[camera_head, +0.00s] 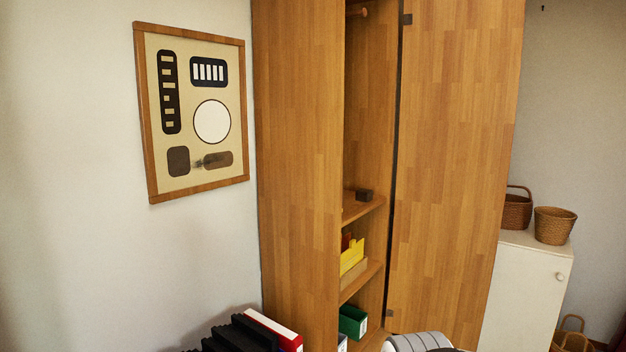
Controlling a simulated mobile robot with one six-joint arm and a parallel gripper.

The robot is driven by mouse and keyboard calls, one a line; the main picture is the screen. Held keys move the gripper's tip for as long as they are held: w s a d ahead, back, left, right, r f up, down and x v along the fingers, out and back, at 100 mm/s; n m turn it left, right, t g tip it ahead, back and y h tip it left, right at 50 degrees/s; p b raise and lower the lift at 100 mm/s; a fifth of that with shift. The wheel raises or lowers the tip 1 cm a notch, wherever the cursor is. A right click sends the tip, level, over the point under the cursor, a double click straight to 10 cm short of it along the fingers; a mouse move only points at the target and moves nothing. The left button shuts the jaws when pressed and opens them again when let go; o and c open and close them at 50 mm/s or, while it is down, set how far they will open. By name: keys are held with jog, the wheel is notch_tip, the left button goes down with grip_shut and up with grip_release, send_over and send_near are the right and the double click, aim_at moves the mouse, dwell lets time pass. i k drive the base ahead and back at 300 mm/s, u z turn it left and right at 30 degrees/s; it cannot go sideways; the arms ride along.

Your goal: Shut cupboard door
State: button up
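The tall wooden cupboard (298,150) stands in the middle of the head view, against the wall. Its door (455,165) is open, with its hinge side along the right of the opening and its broad face turned towards me. The shelves (366,209) inside show through the narrow gap between side panel and door. The door's top and lower end are cut off by the frame, and I see no handle.
A white cabinet (520,290) with baskets stands right of the door. A red-and-white item (275,328) and dark stepped shapes are at the bottom left.

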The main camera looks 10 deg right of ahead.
aim_at(460, 60)
jog(key=z, duration=0.05)
jog(key=k, duration=1.25)
jog(key=z, duration=0.55)
jog(key=i, duration=0.6)
jog(key=z, duration=1.1)
jog(key=i, duration=2.8)
jog(key=u, duration=1.15)
jog(key=i, duration=0.45)
jog(key=u, duration=0.15)
jog(key=k, duration=0.65)
jog(key=u, duration=0.25)
